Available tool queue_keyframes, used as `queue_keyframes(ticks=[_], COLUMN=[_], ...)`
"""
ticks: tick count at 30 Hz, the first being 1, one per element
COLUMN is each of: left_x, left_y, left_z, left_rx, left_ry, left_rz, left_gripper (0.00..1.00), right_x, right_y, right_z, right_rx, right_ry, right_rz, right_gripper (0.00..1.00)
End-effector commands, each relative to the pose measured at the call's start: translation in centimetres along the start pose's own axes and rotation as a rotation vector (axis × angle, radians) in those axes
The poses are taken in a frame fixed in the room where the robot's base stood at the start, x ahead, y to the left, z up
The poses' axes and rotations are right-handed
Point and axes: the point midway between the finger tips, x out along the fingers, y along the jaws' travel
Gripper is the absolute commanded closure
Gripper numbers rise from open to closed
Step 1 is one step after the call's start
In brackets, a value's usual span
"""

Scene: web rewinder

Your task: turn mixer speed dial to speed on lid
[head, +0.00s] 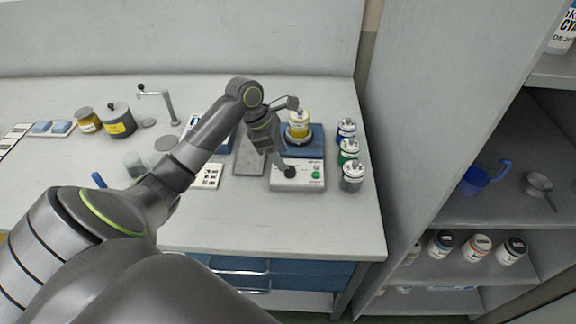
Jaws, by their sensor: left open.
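The mixer (283,184) stands near the right end of the bench, with a pale front panel and a blue rear part. A black round dial (290,172) sits on the panel, left of a green button (316,175). A jar with a yellow band and pale lid (299,120) stands on the mixer's platform; any speed on the lid is too small to read. My left gripper (291,138) is open over the mixer. One finger is by the jar's lid, the other by the dial and partly over it. I cannot tell whether it touches the dial. My right gripper is out of view.
Jars with blue, green and grey bands (350,151) stand close to the mixer's right. A grey plate (247,160) and a printed card (208,176) lie to its left. A shelf unit (405,130) rises at right. The bench front is mostly clear.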

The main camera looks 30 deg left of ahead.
Motion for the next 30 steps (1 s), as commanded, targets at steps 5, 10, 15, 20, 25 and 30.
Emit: queue_keyframes(ticks=[5,10,15,20,25,30], left_x=[3.3,4.9,5.4,5.3,5.3,5.3], left_y=[0.0,0.0,0.0,0.0,0.0,0.0], left_z=[0.0,0.0,0.0,0.0,0.0,0.0], left_rx=[-0.002,0.000,0.000,0.000,0.000,0.000], left_ry=[-0.001,0.000,0.000,0.001,0.001,0.001], left_rz=[-0.002,-0.001,0.001,0.001,0.001,0.001], left_gripper=[0.49,0.49,0.49,0.49,0.67,0.89], right_x=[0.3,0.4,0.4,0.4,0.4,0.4], right_y=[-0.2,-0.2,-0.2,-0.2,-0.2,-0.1], right_z=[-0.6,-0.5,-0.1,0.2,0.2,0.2], right_rx=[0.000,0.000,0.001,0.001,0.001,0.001], right_ry=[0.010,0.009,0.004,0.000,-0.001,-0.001], right_rz=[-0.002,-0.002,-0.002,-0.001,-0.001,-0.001], right_gripper=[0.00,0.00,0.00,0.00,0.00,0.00])
